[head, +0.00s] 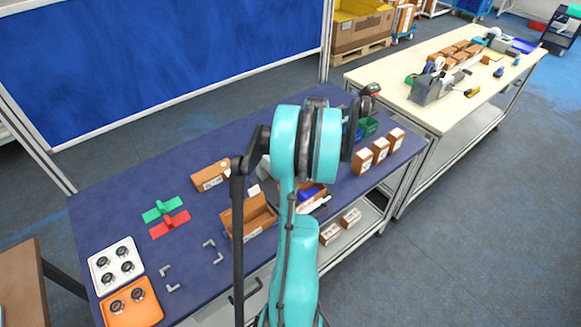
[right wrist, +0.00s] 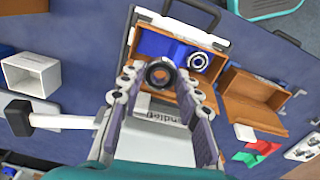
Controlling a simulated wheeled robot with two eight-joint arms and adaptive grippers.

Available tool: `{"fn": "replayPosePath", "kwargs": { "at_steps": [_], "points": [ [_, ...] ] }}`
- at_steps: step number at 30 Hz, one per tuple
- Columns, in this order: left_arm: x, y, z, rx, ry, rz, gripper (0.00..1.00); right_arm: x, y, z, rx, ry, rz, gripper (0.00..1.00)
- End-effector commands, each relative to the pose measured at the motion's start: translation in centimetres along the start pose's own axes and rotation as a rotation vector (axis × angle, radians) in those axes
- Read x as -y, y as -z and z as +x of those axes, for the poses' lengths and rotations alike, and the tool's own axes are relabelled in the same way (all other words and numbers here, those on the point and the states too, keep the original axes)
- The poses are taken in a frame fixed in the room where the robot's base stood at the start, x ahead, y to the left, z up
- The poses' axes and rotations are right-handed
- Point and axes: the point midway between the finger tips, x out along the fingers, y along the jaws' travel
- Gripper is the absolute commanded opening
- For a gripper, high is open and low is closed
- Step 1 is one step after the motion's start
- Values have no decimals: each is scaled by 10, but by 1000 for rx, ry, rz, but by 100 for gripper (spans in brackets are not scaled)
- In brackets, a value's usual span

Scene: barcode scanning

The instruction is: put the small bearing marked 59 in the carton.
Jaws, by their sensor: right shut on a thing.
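In the right wrist view my right gripper (right wrist: 162,90) is shut on a small dark ring with a copper-coloured middle, a bearing (right wrist: 160,74). Its marking cannot be read. The bearing is in front of an open brown carton (right wrist: 187,100) holding a blue item and a pale ring; whether it is above or inside the carton is unclear. This carton (head: 287,190) is partly hidden by my arm in the head view. A second open carton (right wrist: 256,97) lies beside it, also seen in the head view (head: 250,217). The head view shows neither gripper.
A white tray (head: 98,263) and an orange tray (head: 135,316) hold bearings at the table's near left. Green (head: 162,209) and red (head: 169,225) parts lie behind them. Small closed boxes (head: 380,150) stand at the right. The blue table's left middle has free room.

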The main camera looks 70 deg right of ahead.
Motion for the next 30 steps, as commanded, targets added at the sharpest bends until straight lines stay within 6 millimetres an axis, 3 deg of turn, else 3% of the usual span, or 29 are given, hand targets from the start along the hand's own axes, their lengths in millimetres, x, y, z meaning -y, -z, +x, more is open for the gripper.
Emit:
{"fn": "replayPosePath", "kwargs": {
  "at_steps": [6, 21, 30],
  "points": [
    [0, 0, 0, 0, 0, 0, 66, -11, -6, 11, 0, 0, 113, 3],
    [0, 0, 0, 0, 0, 0, 66, -10, -6, 57, 0, 0, 109, 3],
    [0, 0, 0, 0, 0, 0, 66, -10, -6, 74, 0, 0, 109, 3]
  ]
}}
